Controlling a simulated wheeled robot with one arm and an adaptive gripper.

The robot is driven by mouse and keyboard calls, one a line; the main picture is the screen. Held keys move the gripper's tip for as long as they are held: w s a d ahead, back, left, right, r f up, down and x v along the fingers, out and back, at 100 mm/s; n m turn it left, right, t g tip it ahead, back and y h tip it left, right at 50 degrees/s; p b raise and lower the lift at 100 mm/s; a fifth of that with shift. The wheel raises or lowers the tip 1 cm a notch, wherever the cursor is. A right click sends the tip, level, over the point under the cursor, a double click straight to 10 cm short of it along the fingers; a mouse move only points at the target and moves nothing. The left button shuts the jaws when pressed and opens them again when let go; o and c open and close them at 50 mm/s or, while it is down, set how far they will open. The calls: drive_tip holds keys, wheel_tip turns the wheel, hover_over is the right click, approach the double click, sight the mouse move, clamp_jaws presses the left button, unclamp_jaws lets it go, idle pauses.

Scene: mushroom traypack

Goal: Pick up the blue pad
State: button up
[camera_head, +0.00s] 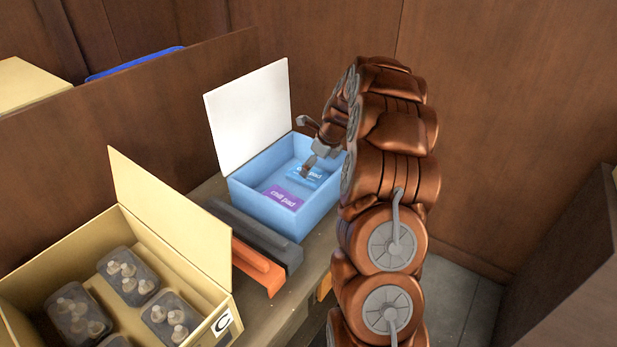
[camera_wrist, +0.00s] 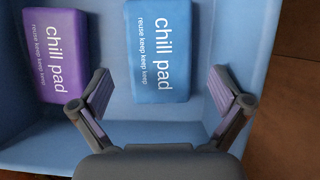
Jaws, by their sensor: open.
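The blue pad (camera_wrist: 158,55), printed "chill pad", lies flat in the light blue box (camera_wrist: 100,133). In the head view the blue pad (camera_head: 303,178) is partly hidden by my gripper. A purple pad (camera_wrist: 57,55) lies to its left in the wrist view; it also shows in the head view (camera_head: 281,197). My gripper (camera_wrist: 165,92) is open and empty. Its fingers stand apart on either side of the blue pad's near end in the wrist view. In the head view my gripper (camera_head: 309,151) is over the light blue box (camera_head: 262,211).
The box's white lid (camera_head: 250,115) stands open at the back. A dark bar (camera_head: 262,240) and an orange bar (camera_head: 258,265) lie beside the box. A yellow box (camera_head: 205,297) with several mushroom trays (camera_head: 129,277) stands at the front left. Wooden panels rise behind.

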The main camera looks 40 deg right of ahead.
drive_tip(key=x, duration=0.4)
drive_tip(key=c, duration=1.2)
